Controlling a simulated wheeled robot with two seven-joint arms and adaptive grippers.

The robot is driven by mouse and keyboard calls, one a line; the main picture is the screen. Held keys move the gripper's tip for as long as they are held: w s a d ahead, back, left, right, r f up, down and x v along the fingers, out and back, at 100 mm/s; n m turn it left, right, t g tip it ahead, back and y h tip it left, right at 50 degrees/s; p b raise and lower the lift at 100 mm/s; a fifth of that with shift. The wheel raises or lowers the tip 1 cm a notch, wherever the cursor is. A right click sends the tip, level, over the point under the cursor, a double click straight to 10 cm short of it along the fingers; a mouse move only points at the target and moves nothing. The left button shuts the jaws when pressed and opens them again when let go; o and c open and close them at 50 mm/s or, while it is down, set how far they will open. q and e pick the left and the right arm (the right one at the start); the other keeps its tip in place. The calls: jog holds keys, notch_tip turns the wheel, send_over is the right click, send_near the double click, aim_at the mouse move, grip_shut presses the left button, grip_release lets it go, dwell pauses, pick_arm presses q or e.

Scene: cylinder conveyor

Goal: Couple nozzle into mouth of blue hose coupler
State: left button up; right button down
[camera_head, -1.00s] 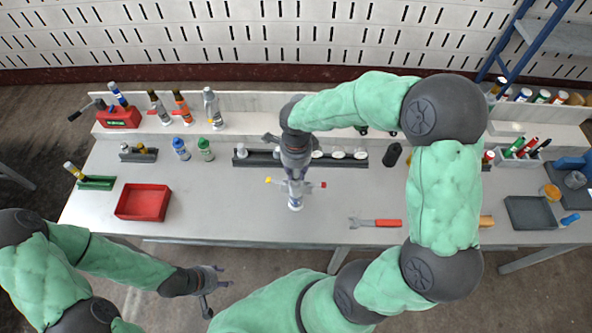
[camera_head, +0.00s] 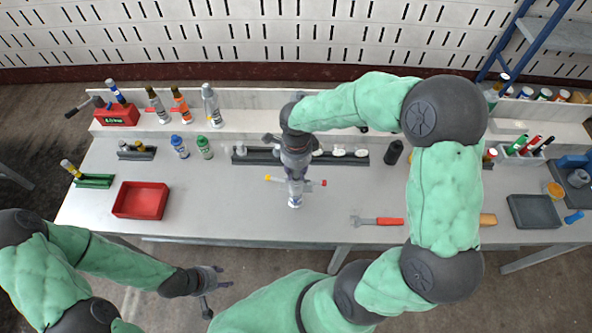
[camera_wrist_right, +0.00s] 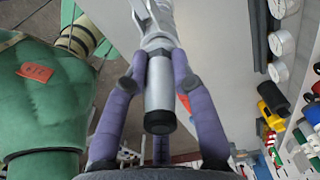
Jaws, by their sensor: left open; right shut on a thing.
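My right gripper (camera_head: 296,172) points down over the middle of the workbench. It is shut on a silver cylindrical nozzle with a dark end cap; the nozzle (camera_wrist_right: 159,92) shows between the fingers in the right wrist view. Below the gripper in the head view stands a light grey fitting with a yellow-tipped arm to the left, a red-tipped arm to the right and a bluish band, likely the blue hose coupler (camera_head: 294,203), at the front. The gripper hides where nozzle and fitting meet; I cannot tell whether they touch. My left gripper (camera_head: 212,283) is open and empty, off the bench's front edge.
A red tray (camera_head: 141,200) lies on the left of the bench (camera_head: 230,215). A dark rack (camera_head: 345,159) with white caps stands behind the fitting. A red-handled wrench (camera_head: 377,221) lies to the right. Bottles stand along the back shelf. Bare bench surrounds the fitting's front.

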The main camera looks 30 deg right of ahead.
jog(key=shift+f+b, duration=0.6)
jog(key=shift+f, duration=0.1)
jog(key=c, duration=0.9)
grip_release()
jog(key=shift+r, duration=0.1)
jog(key=shift+c, duration=0.2)
notch_tip(320, 180, up, 12)
